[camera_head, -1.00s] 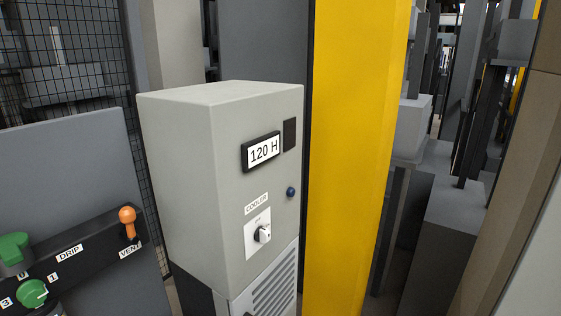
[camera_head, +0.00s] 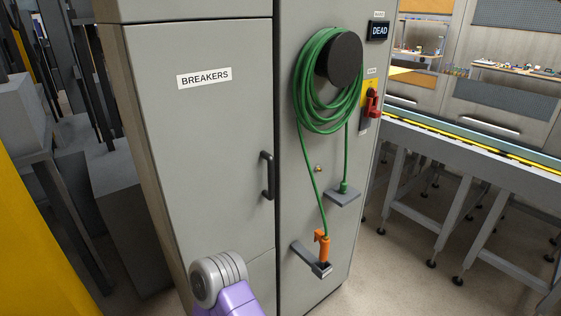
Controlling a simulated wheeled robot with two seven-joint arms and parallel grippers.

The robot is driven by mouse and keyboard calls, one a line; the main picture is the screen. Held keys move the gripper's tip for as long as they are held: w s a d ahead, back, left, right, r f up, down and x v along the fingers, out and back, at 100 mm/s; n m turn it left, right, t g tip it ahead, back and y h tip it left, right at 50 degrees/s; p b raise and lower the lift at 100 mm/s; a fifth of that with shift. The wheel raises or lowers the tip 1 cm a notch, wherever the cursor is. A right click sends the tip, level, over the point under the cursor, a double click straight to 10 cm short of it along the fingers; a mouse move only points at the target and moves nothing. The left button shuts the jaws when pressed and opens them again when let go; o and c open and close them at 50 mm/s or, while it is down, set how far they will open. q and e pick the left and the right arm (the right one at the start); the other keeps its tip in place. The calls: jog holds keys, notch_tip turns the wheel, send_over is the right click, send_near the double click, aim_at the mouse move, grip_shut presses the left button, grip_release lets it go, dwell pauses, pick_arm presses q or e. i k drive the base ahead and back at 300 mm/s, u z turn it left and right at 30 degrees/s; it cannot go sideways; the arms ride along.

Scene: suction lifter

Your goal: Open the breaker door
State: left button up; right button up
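The breaker door (camera_head: 200,150) is a grey cabinet panel with a white "BREAKERS" label (camera_head: 204,78) near its top. It is shut, flush with the cabinet front. Its black vertical bar handle (camera_head: 267,175) is at the door's right edge. A purple and grey link of my own arm shows at the bottom centre, in front of the lower part of the cabinet. Neither gripper is in the picture, and nothing touches the handle.
Right of the door, a green hose (camera_head: 328,95) hangs coiled on a black hub, with an orange nozzle (camera_head: 323,248) in a bracket below. A red switch handle (camera_head: 373,104) and a "DEAD" display (camera_head: 378,30) are further right. A conveyor table (camera_head: 470,155) stands at right; a yellow post (camera_head: 40,250) at left.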

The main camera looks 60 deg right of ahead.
aim_at(205, 90)
jog(key=z, duration=1)
jog(key=k, duration=0.15)
jog(key=z, duration=0.9)
